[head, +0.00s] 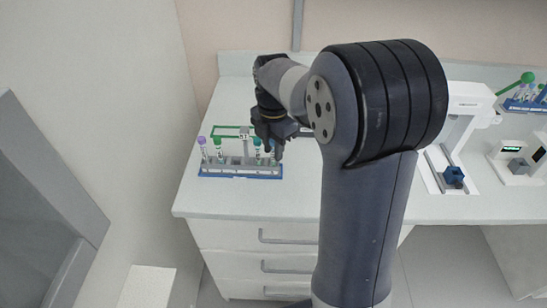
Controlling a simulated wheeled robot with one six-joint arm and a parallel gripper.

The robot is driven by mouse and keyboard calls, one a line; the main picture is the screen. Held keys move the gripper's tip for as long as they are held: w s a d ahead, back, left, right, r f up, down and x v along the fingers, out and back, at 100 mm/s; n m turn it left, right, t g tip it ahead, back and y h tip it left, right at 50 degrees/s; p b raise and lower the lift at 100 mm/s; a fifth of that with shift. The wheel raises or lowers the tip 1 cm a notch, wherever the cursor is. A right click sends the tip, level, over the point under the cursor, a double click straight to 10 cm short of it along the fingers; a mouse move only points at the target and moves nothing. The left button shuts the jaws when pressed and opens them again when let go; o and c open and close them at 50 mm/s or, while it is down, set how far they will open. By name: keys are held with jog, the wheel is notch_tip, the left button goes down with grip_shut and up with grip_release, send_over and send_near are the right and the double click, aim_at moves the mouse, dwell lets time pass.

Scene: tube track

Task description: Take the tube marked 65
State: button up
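A rack (240,176) with a blue base stands on the left part of the white bench. It holds a purple-capped tube (202,147) and a green-capped tube (218,149) at its left end, and another green-capped tube (257,148) towards its right end. The tube labels are too small to read, so I cannot tell which one is marked 65. My gripper (276,150) points down at the right end of the rack, beside the right green-capped tube. Its fingers are dark and partly hidden, and I cannot tell whether they hold anything.
A small sign (243,135) stands behind the rack, near a green frame (226,131). A white device (468,108) with a blue block (453,175) stands on the right. Another rack (527,105) with tubes stands at the far right, behind a small device with a display (513,150). My arm hides the middle of the bench.

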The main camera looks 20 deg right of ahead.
jog(key=c, duration=0.4)
jog(key=shift+c, duration=0.2)
notch_tip(320, 180, up, 10)
jog(key=shift+r, duration=0.1)
dwell(0.4)
